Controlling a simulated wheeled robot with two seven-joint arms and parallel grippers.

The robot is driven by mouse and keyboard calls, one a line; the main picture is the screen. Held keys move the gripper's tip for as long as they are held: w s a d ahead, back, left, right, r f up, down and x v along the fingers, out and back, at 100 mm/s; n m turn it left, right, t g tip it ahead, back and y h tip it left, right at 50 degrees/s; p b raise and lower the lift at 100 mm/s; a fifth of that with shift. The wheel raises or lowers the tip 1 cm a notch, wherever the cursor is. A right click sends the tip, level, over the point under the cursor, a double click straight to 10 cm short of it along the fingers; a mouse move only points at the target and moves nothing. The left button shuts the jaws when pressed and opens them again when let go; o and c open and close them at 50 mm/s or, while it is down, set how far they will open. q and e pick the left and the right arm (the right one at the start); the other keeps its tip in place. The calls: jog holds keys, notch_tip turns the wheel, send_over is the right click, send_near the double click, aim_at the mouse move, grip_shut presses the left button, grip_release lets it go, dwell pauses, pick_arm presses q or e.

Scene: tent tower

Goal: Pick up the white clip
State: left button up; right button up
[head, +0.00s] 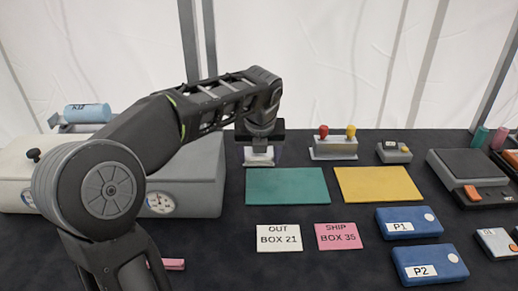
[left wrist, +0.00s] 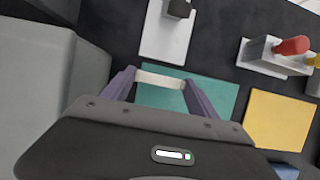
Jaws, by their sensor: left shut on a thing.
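My left gripper (left wrist: 159,88) is shut on the white clip (left wrist: 160,80), a pale bar that spans the gap between its two purple-grey fingers in the left wrist view. The clip is above the table, near the edge of the green mat (left wrist: 205,95). In the head view the left gripper (head: 262,148) points down behind the green mat (head: 287,186), and I cannot make out the clip apart from the white stand there. My right gripper is in neither view.
A white stand with a dark block (left wrist: 165,32) is close beyond the fingers. A rack with red and yellow-handled stamps (head: 334,148) stands to the right. A yellow mat (head: 378,184), cards and blue boxes (head: 408,222) lie nearby. A grey machine (head: 195,180) is at left.

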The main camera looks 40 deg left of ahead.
pick_arm(q)
jog(key=s+d, duration=0.2)
jog(key=s, duration=0.1)
jog(key=s+d, duration=0.2)
jog(key=s, duration=0.1)
jog(key=s+d+b, duration=0.1)
jog(key=s+d, duration=0.2)
jog(key=shift+s, duration=0.15)
jog(key=shift+s+d, duration=0.15)
jog(key=shift+d, duration=0.05)
dwell(0.3)
